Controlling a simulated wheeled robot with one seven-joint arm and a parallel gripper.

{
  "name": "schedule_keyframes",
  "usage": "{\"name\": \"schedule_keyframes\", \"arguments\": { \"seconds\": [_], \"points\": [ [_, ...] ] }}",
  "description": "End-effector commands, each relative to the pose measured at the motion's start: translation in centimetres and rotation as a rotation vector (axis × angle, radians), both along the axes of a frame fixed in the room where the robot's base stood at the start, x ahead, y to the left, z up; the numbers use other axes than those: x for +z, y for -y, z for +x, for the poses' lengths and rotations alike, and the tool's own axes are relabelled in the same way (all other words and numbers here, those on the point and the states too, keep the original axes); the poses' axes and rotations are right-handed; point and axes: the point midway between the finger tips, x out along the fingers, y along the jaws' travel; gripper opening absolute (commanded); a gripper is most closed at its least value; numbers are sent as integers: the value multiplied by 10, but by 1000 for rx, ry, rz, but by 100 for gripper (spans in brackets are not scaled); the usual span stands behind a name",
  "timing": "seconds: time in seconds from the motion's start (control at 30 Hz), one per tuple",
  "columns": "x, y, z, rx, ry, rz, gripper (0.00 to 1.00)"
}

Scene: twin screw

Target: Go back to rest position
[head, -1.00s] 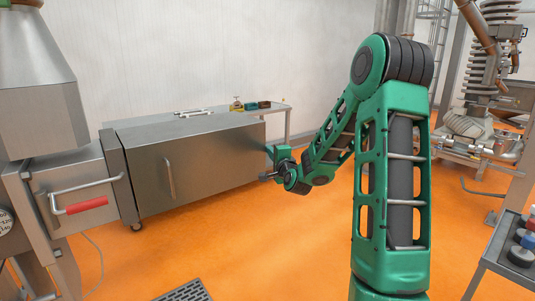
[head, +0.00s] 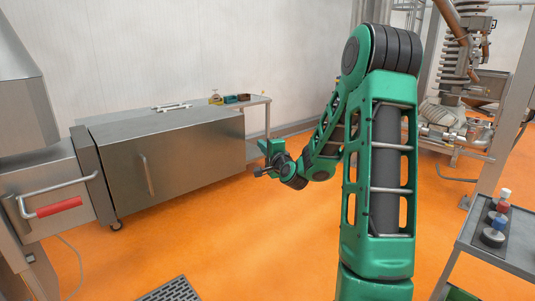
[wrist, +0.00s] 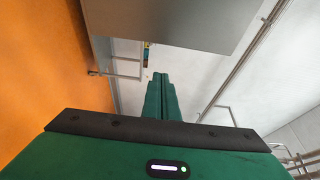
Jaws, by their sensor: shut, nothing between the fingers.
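My green arm rises on the right half of the head view and bends down toward the middle. My gripper (head: 260,172) is at its end, in front of the right end of the steel cabinet and above the orange floor. In the wrist view my gripper (wrist: 160,78) points away from the camera with its green fingers together. It is shut and nothing shows between the fingers.
A wheeled steel cabinet (head: 165,158) stands left of my gripper. A steel machine with a red-handled door (head: 58,207) is at the far left. A dark cart (head: 508,250) with several small items stands at the right. Open orange floor (head: 215,235) lies between.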

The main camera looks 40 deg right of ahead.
Motion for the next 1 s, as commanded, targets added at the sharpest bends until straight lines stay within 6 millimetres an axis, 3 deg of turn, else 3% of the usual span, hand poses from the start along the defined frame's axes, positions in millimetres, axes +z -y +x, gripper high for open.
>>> {"name": "schedule_keyframes", "arguments": {
  "seconds": [0.2,0.33,0.77,0.87,1.0],
  "points": [
    [1,-10,-36,-1,0,1,0],
    [0,-15,-48,2,0,1,0],
    [1,-21,-57,12,-7,-11,0],
    [-3,-36,-56,56,-58,-64,0],
    [-21,-73,-61,182,-222,-225,0]
  ]
}}
